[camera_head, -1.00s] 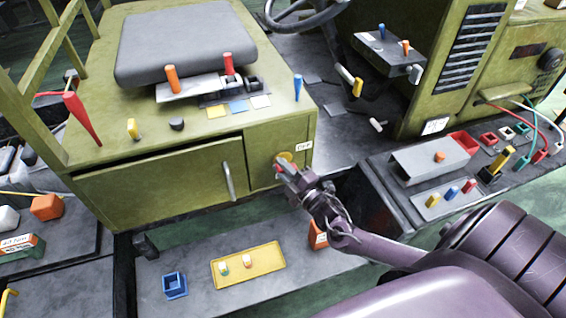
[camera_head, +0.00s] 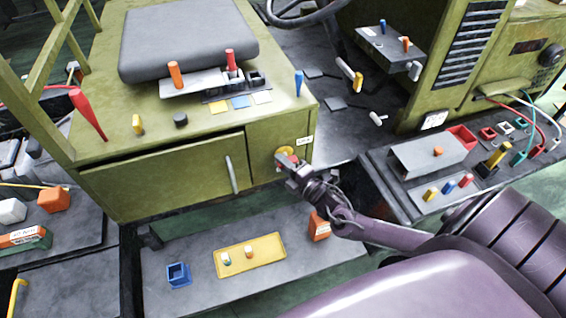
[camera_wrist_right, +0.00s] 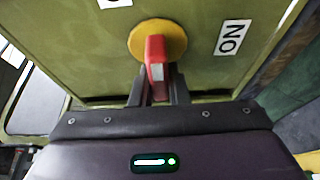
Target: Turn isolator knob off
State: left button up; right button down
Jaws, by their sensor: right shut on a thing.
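The isolator knob has a red handle (camera_wrist_right: 155,56) on a round yellow disc (camera_wrist_right: 172,32), mounted on the green cabinet front. In the head view the yellow disc (camera_head: 284,152) shows just beyond my right gripper (camera_head: 283,162). In the right wrist view my right gripper (camera_wrist_right: 156,88) is shut on the red handle, with a dark finger on each side of it. An "ON" label (camera_wrist_right: 231,37) is right of the knob there. Another label (camera_wrist_right: 114,2) is cut off at the top edge. My left gripper is not in view.
A drawer front with a light vertical handle (camera_head: 231,174) is left of the knob. Levers (camera_head: 174,75) stand on the cabinet top. Below, a grey platform holds a yellow tray (camera_head: 270,262), a blue box (camera_head: 178,275) and an orange container (camera_head: 319,226).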

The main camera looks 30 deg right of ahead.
jog(key=shift+f, duration=0.1)
jog(key=c, duration=1.4)
grip_release()
jog(key=s+d+b, duration=0.1)
jog(key=s, duration=0.6)
jog(key=shift+s, duration=0.4)
